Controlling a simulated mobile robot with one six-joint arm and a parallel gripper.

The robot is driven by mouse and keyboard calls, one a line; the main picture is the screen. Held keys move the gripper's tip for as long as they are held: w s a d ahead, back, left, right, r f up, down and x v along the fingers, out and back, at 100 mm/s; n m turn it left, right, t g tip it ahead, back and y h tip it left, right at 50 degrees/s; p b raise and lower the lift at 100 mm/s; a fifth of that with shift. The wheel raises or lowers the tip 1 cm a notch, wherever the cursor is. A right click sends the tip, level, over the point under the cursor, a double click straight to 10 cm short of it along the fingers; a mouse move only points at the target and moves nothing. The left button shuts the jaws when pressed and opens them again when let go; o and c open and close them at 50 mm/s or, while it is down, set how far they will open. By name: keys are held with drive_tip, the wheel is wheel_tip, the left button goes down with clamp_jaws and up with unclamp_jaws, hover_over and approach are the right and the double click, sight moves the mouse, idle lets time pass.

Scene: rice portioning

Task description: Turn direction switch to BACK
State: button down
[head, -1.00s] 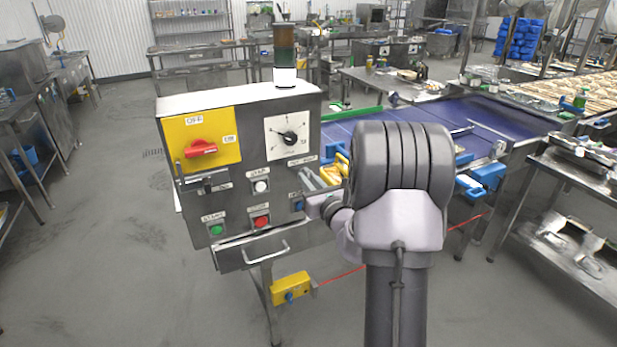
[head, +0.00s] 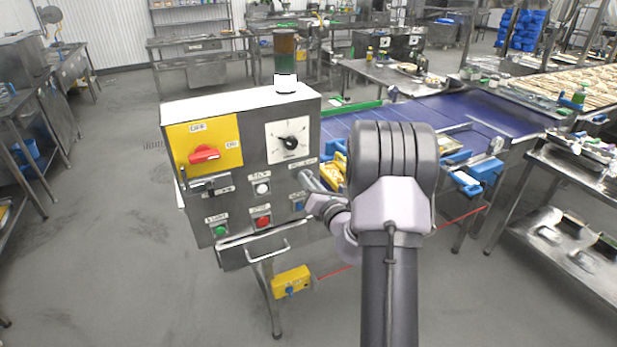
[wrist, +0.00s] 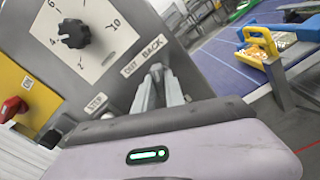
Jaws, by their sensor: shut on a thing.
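The direction switch is on the grey control panel (head: 240,190), below the OUT and BACK label (wrist: 143,55) in the wrist view. My gripper (wrist: 160,92) is at that spot, its two fingers close together and shut on the switch. The fingers cover most of the switch, so which way it points cannot be told. In the head view my gripper (head: 307,182) reaches the right side of the panel from the front, and the switch is hidden there.
A black dial (head: 291,142), a red rotary switch (head: 204,154), a white button (head: 262,188), a red button (head: 263,222) and a green button (head: 221,231) are on the panel. A blue conveyor (head: 460,115) runs behind my arm. Grey floor is clear at left.

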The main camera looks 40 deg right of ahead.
drive_tip(key=shift+m, duration=0.3)
drive_tip(key=shift+m+p, duration=0.5)
drive_tip(key=shift+p, duration=0.05)
drive_tip(key=shift+c, duration=1.8)
unclamp_jaws()
drive_tip(key=b+v, duration=0.2)
drive_tip(key=v, duration=0.6)
